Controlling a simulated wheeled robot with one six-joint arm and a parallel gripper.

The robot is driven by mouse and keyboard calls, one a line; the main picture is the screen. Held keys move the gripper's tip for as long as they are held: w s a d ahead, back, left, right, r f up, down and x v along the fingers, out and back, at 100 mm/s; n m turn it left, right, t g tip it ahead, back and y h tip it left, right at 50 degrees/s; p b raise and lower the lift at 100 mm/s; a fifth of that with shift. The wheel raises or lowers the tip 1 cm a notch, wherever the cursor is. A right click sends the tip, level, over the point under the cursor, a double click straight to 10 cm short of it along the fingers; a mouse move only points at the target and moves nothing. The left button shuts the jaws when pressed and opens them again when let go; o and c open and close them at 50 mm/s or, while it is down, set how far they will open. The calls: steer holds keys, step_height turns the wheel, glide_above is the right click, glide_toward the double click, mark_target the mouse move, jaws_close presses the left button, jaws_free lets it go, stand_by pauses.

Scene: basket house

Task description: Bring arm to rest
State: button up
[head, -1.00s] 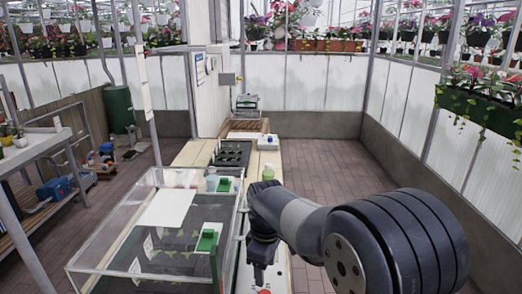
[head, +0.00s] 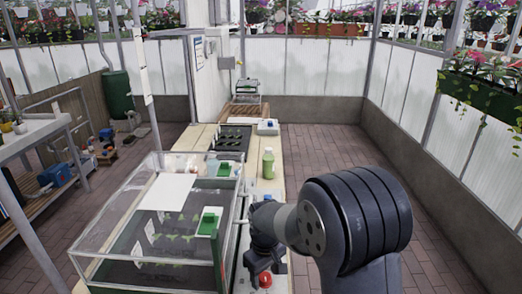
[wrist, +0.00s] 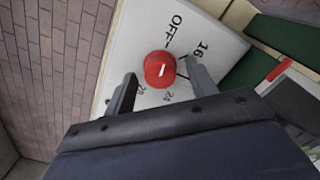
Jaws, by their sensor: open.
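My gripper (wrist: 160,76) is open, with its two dark fingers on either side of a red knob (wrist: 159,69) in the wrist view. I cannot tell whether the fingers touch the knob. The knob has a white pointer mark and sits on a white dial panel (wrist: 135,45) marked OFF, 16, 24 and 28. In the head view the gripper points down over the near end of the bench, and the red knob (head: 265,281) shows just below it. My arm reaches in from the lower right.
A clear-walled case (head: 115,230) with seedlings stands left of the gripper, close to it. A green bottle (head: 268,164) and a dark seedling tray (head: 232,138) are farther back on the bench. The brick floor (head: 325,160) right of the bench is clear.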

steer(key=m, duration=0.7)
steer(key=shift+m, duration=0.4)
steer(key=m+p, duration=0.1)
steer(key=m, duration=0.6)
stand_by(0.4)
